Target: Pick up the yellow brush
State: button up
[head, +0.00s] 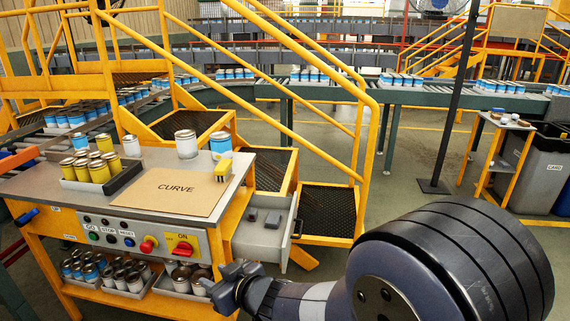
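A small yellow item with a pale part, perhaps the yellow brush (223,170), sits at the right rear edge of the workbench top (160,160), next to the brown board marked CURVE (172,192). It is too small to make out bristles. My gripper (218,285) is dark grey and low in front of the bench, below the drawer and near the lower shelf cans. It is well apart from the yellow item and lower than it. Its fingers point left, and their gap cannot be made out.
An open drawer (262,236) with grey blocks juts from the bench's right side. A tray of yellow cans (98,172), a white can (186,144) and a blue-white can (220,144) stand on top. Yellow stair rails (366,170) rise behind.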

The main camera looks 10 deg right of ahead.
aim_at(223, 170)
jog(key=i+j+z, duration=0.2)
jog(key=j+z, duration=0.25)
jog(key=i+j+z, duration=0.2)
jog(key=z, duration=0.2)
jog(key=j+z, duration=0.9)
jog(key=j, duration=1)
jog(key=k+j+z, duration=0.15)
jog(key=j, duration=0.9)
jog(key=i, duration=0.05)
